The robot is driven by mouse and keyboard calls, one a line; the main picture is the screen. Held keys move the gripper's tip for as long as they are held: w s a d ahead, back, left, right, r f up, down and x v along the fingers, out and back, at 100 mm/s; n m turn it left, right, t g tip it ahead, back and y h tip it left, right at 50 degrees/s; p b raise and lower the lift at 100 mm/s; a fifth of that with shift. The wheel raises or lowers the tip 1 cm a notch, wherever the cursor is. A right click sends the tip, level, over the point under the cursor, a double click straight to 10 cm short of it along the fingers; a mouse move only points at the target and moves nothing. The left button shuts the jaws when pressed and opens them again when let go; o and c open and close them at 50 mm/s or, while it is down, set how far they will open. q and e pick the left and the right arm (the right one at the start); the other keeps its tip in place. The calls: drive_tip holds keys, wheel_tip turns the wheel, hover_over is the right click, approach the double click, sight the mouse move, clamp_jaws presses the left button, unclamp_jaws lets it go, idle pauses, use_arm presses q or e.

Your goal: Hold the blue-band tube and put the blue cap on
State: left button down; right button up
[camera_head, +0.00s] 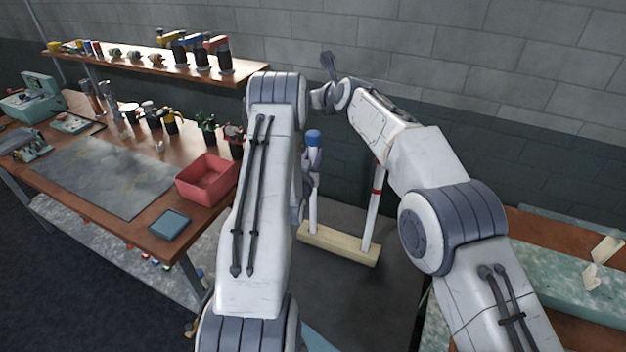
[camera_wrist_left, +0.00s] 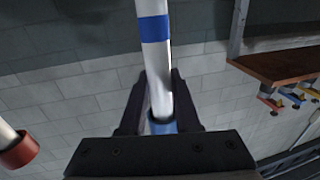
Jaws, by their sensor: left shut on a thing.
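The blue-band tube (camera_head: 313,208) stands upright at the left end of a pale wooden block (camera_head: 340,245). Its blue band (camera_wrist_left: 154,28) shows in the left wrist view. A blue cap (camera_head: 313,137) shows at the tube's top end, and it also shows in the left wrist view (camera_wrist_left: 160,127). I cannot tell how firmly the cap sits. My left gripper (camera_head: 311,165) is shut on the tube just below the blue end, its fingers on either side. My right gripper (camera_head: 328,66) is up at the back, above and apart from the tube; its jaws are too small to read.
A red-band tube (camera_head: 374,205) stands at the block's right end, its top hidden by my right arm. A red end (camera_wrist_left: 20,152) shows in the left wrist view. A red bin (camera_head: 207,180) sits on the left bench. A shelf (camera_head: 150,68) runs behind.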

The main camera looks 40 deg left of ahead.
use_arm(q)
drive_tip(key=c, duration=0.5)
unclamp_jaws()
drive_tip(key=shift+c, duration=0.2)
